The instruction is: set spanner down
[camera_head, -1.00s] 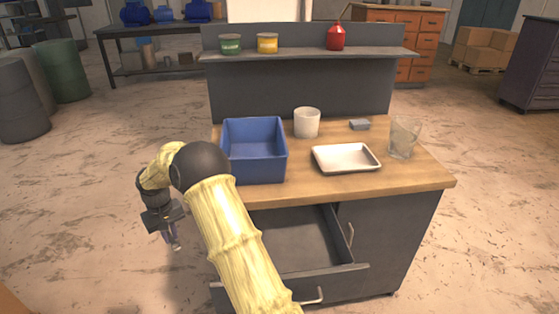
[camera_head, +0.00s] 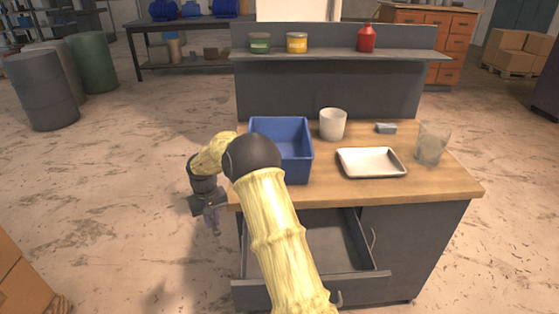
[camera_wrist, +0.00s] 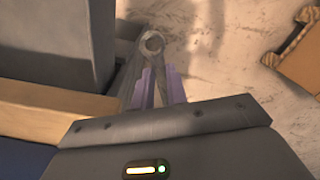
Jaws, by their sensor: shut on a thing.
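My gripper (camera_head: 214,222) hangs beside the left end of the workbench, fingers pointing down, below the level of its top. In the wrist view its purple fingers (camera_wrist: 160,88) are shut on a grey metal spanner (camera_wrist: 152,43), whose ring end sticks out past the fingertips. The spanner is clear of the floor, and in the head view it is too small to make out. The workbench's wooden top (camera_head: 350,190) and its pulled-out, empty-looking grey drawer (camera_head: 330,245) are to the right of my gripper. My arm hides part of the drawer.
On the bench stand a blue bin (camera_head: 265,152), a white cup (camera_head: 332,124), a white tray (camera_head: 370,162), a glass (camera_head: 432,143) and a small grey block (camera_head: 386,128). Cans line the shelf (camera_head: 340,56). A cardboard box (camera_head: 25,280) is at lower left; open floor lies between.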

